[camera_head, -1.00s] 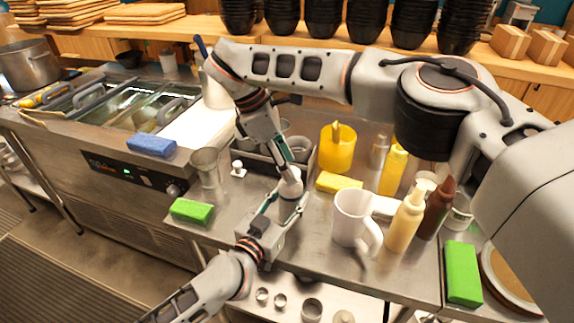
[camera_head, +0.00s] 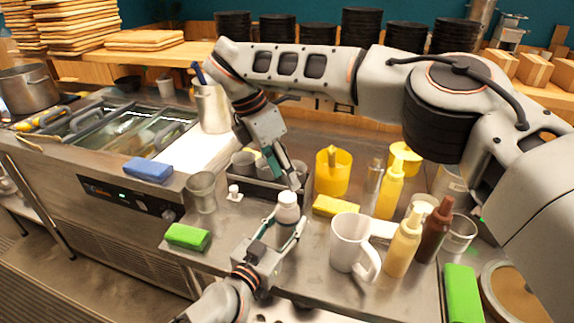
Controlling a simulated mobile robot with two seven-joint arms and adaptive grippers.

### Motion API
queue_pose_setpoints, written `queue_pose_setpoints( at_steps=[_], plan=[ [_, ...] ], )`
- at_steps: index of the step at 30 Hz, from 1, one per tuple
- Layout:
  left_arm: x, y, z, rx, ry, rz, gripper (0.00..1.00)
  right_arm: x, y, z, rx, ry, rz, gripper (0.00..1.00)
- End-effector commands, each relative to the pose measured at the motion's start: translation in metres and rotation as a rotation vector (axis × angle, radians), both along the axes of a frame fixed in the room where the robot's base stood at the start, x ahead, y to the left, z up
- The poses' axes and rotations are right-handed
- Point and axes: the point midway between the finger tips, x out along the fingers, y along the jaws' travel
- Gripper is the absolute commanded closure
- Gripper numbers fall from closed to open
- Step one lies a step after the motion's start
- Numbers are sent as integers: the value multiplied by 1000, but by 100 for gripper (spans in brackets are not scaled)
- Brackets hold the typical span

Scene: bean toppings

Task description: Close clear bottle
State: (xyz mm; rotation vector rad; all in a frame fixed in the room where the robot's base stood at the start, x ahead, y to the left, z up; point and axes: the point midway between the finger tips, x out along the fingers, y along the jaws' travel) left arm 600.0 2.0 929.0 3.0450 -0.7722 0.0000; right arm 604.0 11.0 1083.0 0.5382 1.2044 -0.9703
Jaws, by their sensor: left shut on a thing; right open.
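The clear bottle (camera_head: 286,216), pale with a white top, stands upright near the front of the steel counter. My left gripper (camera_head: 284,232) is shut around its body from the front. My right gripper (camera_head: 292,178) is open just above and behind the bottle's top, its fingers pointing down. A small gap seems to show between its fingertips and the top. A small white knobbed piece (camera_head: 235,192) stands on the counter to the left; I cannot tell whether it is a cap.
A white mug (camera_head: 350,243), yellow sponge (camera_head: 336,205), cream bottle (camera_head: 404,245) and brown bottle (camera_head: 434,232) stand to the right. A metal cup (camera_head: 202,192) and green sponge (camera_head: 187,237) are to the left. A tray with metal containers (camera_head: 243,163) lies behind.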

Motion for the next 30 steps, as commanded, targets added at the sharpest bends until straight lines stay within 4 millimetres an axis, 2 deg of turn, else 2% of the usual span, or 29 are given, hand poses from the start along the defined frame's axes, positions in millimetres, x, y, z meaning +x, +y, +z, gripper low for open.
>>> queue_pose_setpoints(
  at_steps=[15, 30],
  plan=[
    [0, 0, -1, 0, 1, 0, 100, 5, -10, 5, 67, 301, 993, 57],
    [0, 0, -1, 0, 1, 0, 100, 3, -12, 16, 95, 454, 1976, 57]
  ],
)
